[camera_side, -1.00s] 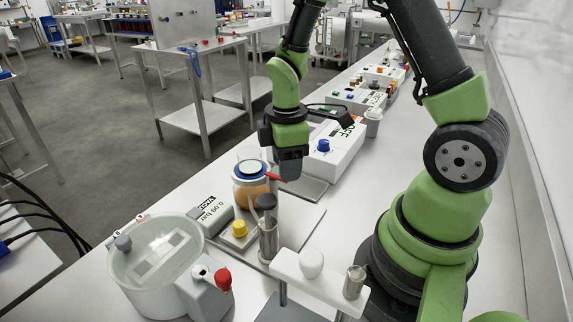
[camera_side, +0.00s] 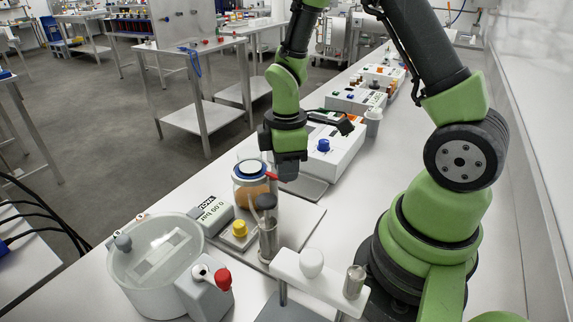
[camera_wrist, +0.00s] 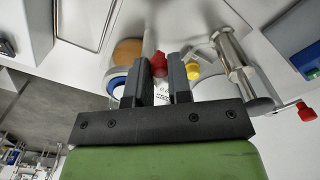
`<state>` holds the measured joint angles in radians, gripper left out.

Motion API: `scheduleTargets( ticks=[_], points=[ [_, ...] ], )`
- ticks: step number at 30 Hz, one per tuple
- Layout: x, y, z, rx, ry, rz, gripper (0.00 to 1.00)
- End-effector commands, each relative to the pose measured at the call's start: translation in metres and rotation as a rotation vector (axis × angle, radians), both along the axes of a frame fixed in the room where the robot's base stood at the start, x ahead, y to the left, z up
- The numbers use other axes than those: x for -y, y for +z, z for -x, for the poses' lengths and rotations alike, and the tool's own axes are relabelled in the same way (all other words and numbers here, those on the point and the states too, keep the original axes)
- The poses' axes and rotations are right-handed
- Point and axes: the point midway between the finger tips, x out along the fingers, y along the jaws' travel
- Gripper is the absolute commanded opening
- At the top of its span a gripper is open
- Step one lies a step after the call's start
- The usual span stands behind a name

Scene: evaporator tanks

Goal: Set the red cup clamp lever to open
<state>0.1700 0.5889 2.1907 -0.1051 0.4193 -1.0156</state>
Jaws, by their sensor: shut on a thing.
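The red lever (camera_side: 272,176) sticks out at the right side of a glass jar (camera_side: 246,188) with amber contents and a blue-rimmed white top. My gripper (camera_side: 289,172) points down just right of the jar, at the lever's outer end. In the wrist view the lever's red knob (camera_wrist: 158,65) sits between the tips of my gripper (camera_wrist: 161,72). The fingers are shut on it, and they hide part of the lever. The blue-rimmed jar top (camera_wrist: 117,85) shows left of the fingers.
A metal post with a dark top (camera_side: 267,225) stands close in front of the jar. A yellow knob (camera_side: 239,229) and a pressure display (camera_side: 210,213) sit beside it. A round tank (camera_side: 150,265) and a red-knobbed valve (camera_side: 222,279) are nearer. A white box with a blue knob (camera_side: 323,145) stands behind.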

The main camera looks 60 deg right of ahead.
Motion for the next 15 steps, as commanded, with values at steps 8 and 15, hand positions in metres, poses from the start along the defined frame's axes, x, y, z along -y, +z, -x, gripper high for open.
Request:
scheduleTargets(
  ticks=[8, 15],
  points=[
    [-0.006, 0.001, -0.001, 0.001, -0.178, 0.001, 0.00],
    [-0.012, 0.001, -0.003, 0.001, -0.402, 0.000, 0.00]
  ],
)
